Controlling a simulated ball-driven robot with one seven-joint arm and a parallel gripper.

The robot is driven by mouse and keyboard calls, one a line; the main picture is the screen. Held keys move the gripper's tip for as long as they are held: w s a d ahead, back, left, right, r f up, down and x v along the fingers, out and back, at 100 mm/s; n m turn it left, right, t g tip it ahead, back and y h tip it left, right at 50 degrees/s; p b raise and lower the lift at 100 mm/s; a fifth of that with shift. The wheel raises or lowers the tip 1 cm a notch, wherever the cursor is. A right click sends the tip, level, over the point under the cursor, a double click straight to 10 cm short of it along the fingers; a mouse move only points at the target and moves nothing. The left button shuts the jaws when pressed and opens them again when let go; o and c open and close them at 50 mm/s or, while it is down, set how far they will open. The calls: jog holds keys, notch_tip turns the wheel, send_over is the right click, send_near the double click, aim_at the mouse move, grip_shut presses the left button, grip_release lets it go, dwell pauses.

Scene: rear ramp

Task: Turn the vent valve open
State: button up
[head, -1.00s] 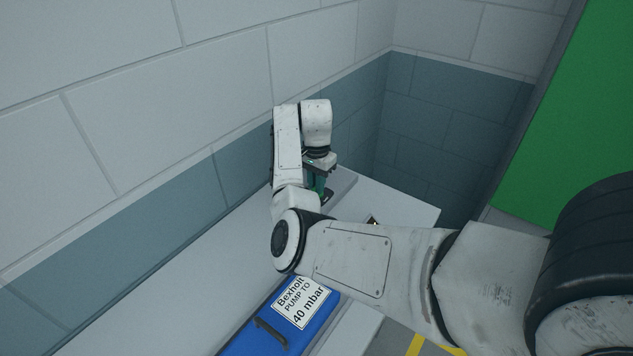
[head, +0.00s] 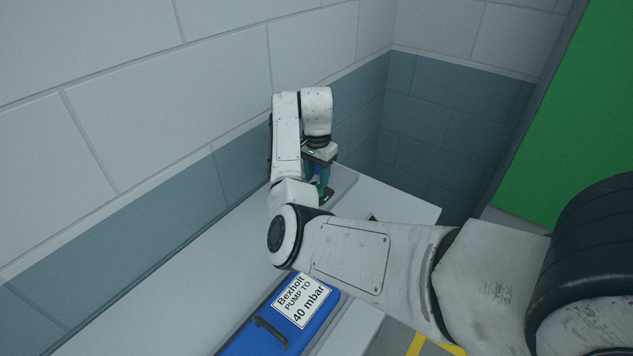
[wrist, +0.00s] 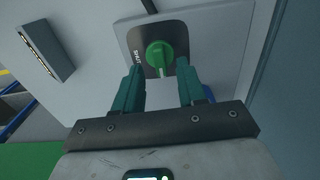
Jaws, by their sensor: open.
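The vent valve (wrist: 159,54) is a round green knob with a pale pointer line, set on a dark plate (wrist: 178,38) with white lettering that I cannot fully read. It shows at the top middle of the wrist view. My gripper (wrist: 160,72) is open, its two teal fingers apart just short of the knob, which appears between and beyond the fingertips. I cannot tell whether either finger touches it. In the head view my gripper (head: 321,186) points down over the far end of the pale bench, and the knob is mostly hidden there.
A blue case (head: 255,335) with a dark handle and a label reading "Bexholt PUMP TO 40 mbar" lies in the bench (head: 150,305) at the front. A tiled wall (head: 220,95) runs close along the left. A grey slotted block (wrist: 46,51) sits left of the valve.

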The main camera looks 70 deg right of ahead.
aim_at(317, 185)
notch_tip(317, 185, up, 8)
jog(key=shift+r+b, duration=0.15)
jog(key=shift+b, duration=0.2)
dwell(0.5)
